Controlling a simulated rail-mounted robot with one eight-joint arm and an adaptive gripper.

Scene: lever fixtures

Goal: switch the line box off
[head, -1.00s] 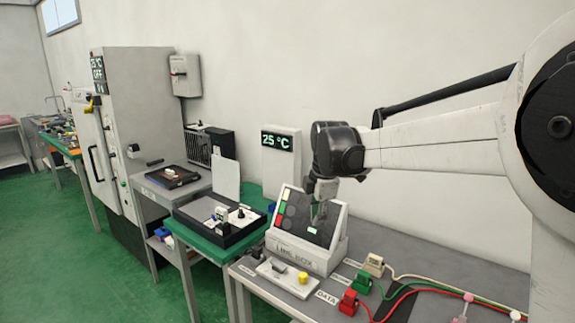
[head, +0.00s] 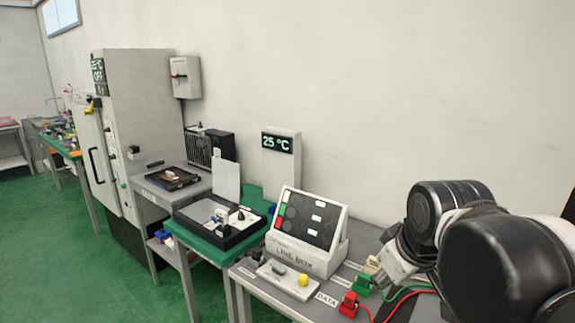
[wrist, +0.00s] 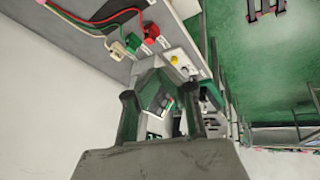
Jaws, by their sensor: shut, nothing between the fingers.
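The line box (head: 298,257) is a white box with lettering on its front and a dark sloped panel (head: 308,219). The panel carries a red and a green patch at its left and several pale lit patches. A white plate (head: 290,279) with a grey lever-like part and a yellow knob (head: 303,280) lies in front of it. My gripper (head: 382,280) is at the right, apart from the box, near the cable plugs. In the wrist view my gripper (wrist: 158,68) is shut and empty, with part of the panel (wrist: 160,101) behind it. Its fingertips are partly hidden in the head view.
A red plug (head: 348,303), a green plug (head: 363,283) and a cream plug with cables are on the grey table right of the box. A wall display (head: 281,143) reads 25 °C.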

